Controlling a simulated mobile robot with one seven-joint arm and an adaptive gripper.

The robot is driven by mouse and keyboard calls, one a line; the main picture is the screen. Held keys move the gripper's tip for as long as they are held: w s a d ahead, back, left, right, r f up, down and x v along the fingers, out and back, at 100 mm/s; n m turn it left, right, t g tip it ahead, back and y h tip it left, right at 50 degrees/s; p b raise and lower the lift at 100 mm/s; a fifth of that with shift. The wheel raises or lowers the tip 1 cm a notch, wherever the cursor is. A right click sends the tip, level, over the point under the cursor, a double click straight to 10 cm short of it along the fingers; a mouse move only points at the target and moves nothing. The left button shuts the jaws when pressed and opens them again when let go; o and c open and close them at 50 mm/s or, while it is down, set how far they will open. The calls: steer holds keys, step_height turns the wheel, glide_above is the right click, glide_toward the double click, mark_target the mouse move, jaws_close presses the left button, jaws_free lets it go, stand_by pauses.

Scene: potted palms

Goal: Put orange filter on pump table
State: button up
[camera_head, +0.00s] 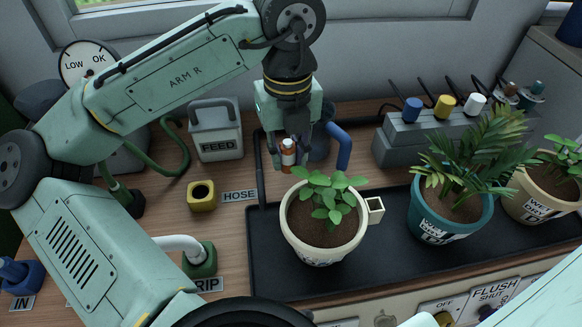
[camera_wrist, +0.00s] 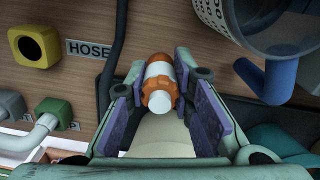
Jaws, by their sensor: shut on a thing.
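The orange filter (camera_head: 288,155) is a small orange and white cylinder, and it is between the fingers of my gripper (camera_head: 289,150). My gripper is shut on it and holds it above the table (camera_head: 165,150), just behind the cream potted plant. In the wrist view the filter (camera_wrist: 160,84) sits between the purple finger pads of my gripper (camera_wrist: 160,95), with its white end toward the camera. The wooden surface shows behind it. I cannot tell from the labels in view which part is called the pump table.
A cream pot (camera_head: 322,245), a teal pot (camera_head: 448,218) and another cream pot stand on a black tray (camera_head: 375,272). A yellow HOSE socket (camera_head: 202,196), a FEED can (camera_head: 216,135) and a blue-handled jug (camera_head: 338,146) are close by. Bare wood lies left of the tray.

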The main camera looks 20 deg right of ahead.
mark_target(288, 169)
steer(key=shift+f, duration=2.05)
steer(key=shift+f, duration=0.1)
steer(key=o, duration=1)
steer(key=shift+c, duration=0.2)
step_height(288, 169, up, 12)
steer(key=shift+s+r, duration=0.1)
steer(key=shift+r, duration=0.05)
